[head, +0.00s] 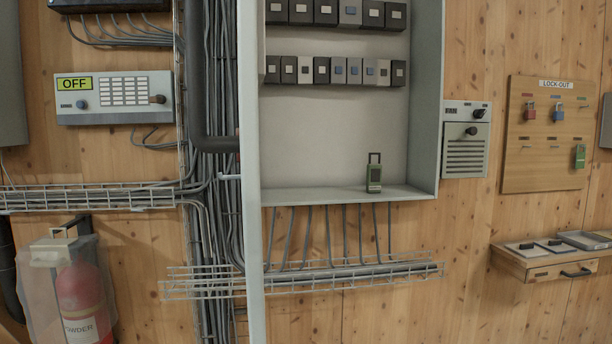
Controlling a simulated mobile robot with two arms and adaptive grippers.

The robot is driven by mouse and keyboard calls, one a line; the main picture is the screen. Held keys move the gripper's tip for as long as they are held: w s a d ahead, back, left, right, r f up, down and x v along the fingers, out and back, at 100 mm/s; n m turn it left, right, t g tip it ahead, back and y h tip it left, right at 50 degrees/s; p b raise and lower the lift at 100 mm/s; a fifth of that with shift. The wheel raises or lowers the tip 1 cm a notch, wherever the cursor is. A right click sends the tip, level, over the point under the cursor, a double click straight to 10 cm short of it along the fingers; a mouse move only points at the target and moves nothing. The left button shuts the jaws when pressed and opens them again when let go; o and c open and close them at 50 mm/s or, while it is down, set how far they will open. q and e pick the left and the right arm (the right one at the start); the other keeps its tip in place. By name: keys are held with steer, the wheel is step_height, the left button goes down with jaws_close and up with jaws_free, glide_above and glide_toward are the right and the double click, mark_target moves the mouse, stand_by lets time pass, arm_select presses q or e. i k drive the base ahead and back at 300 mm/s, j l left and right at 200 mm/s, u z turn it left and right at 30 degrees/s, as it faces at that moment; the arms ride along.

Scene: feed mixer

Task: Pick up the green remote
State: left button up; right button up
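A small green device (374,178) stands upright on the floor of the open grey cabinet, right of its middle. It has a dark loop or handle shape on top and looks like the green remote, though it is small in view. A second green item (580,157) hangs at the right side of the wooden lock-out board (544,171); I cannot tell exactly what it is. Neither of my grippers shows in the head view, and nothing touches the green device.
The cabinet (330,135) has side walls and a bottom ledge, with rows of switches (335,70) above. A wire cable tray (310,278) juts out below. A fire extinguisher (80,300) is at lower left, a wooden shelf with a drawer (555,262) at right.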

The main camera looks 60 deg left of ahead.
mark_target(374, 173)
steer(key=i+j+u, duration=0.15)
steer(key=i+u, duration=0.3)
steer(key=i, duration=0.15)
steer(key=i+l+u, duration=0.1)
steer(key=i+u, duration=0.3)
steer(key=i, duration=0.25)
